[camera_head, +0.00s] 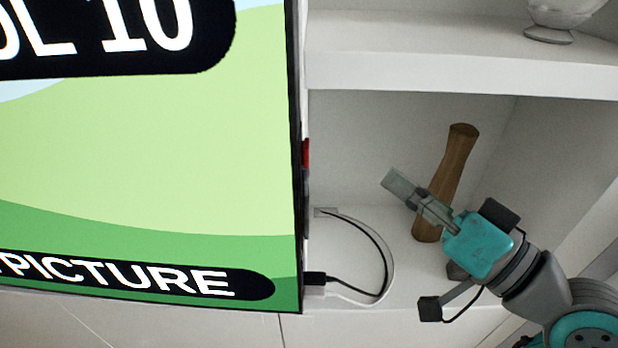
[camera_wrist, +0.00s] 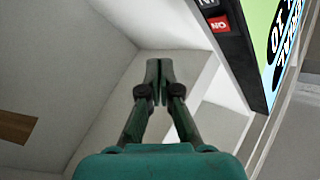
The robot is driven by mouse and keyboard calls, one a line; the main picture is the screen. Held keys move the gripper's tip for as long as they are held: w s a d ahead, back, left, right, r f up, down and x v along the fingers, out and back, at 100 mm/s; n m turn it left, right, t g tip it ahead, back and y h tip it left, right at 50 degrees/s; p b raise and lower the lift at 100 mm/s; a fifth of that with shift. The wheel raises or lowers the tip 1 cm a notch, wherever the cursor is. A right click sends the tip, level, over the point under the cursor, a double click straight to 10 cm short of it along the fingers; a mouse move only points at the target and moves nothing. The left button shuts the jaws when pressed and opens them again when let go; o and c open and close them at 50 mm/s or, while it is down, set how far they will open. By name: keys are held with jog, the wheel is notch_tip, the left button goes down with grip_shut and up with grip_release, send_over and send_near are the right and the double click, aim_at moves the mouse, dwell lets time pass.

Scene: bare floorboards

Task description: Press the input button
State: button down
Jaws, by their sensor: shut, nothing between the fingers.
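A large screen (camera_head: 150,150) fills the left of the head view, showing a green picture and large white letters. On its right side edge a small red button (camera_head: 306,154) shows edge-on.
A brown wooden cylinder (camera_head: 455,165) stands tilted behind my gripper in the white shelf. A cable (camera_head: 383,260) loops from the screen's lower edge to the shelf wall. A shelf board (camera_head: 450,70) above holds a glass vessel (camera_head: 562,12).

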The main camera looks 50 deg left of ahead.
jog(key=s+a, duration=0.5)
jog(key=shift+s, duration=0.25)
jog(key=shift+s, duration=0.1)
dwell(1.4)
jog(key=shift+s+a, duration=0.25)
jog(key=shift+s+a, duration=0.25)
jog(key=shift+s, duration=0.05)
dwell(1.0)
jog(key=shift+w, duration=0.1)
jog(key=shift+w+d, duration=0.55)
jog(key=shift+w+d, duration=1.7)
jog(key=shift+w, duration=0.15)
jog(key=shift+f, duration=0.1)
dwell(0.8)
